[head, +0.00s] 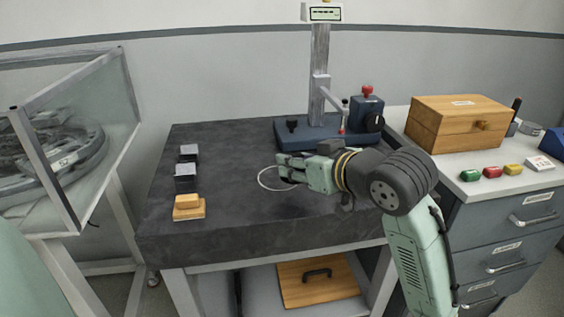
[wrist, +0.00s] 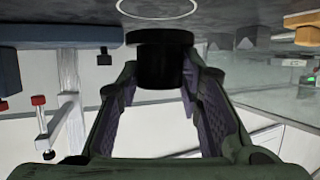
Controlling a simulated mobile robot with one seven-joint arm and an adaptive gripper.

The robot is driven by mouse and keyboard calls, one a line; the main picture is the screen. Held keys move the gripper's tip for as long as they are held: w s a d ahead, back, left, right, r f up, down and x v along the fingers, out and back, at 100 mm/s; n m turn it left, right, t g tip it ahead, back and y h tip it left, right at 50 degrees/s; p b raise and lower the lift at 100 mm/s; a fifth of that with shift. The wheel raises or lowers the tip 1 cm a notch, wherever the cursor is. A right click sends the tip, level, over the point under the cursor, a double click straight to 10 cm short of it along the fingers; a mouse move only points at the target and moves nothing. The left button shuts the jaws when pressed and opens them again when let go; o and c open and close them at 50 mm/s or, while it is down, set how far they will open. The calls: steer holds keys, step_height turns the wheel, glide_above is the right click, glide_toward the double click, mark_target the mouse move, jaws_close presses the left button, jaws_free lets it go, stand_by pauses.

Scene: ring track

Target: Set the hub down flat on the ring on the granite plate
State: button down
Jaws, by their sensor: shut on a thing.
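The granite plate (head: 230,225) is a thick dark slab on a light stand. A thin white ring (head: 260,183) is marked on it, partly covered by my gripper in the head view. My gripper (head: 286,168) is at the ring's right side, fingers toward the left. In the upside-down wrist view, my gripper (wrist: 160,78) is shut on the hub (wrist: 160,58), a black cylinder with a wider rim on the plate side. The ring (wrist: 190,10) shows beyond the hub, cut by the frame edge. I cannot make out the hub in the head view or tell its gap to the plate.
Dark blocks (head: 186,176) and a yellow block (head: 187,207) stand on the plate's left side. A blue-based column stand (head: 318,130) is at the back. A drawer cabinet with a wooden box (head: 455,125) is on the right; a glass-sided case (head: 85,110) is on the left.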

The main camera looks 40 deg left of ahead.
steer(key=a, duration=0.2)
steer(key=w+a, duration=0.1)
steer(key=a, duration=0.1)
steer(key=w+a, duration=0.1)
steer(key=a, duration=0.1)
steer(key=shift+w+f+p, duration=0.2)
steer(key=shift+f+p, duration=0.1)
steer(key=shift+p, duration=0.1)
steer(key=shift+f, duration=1.7)
steer(key=shift+f, duration=0.2)
steer(key=c, duration=1.1)
jaws_free()
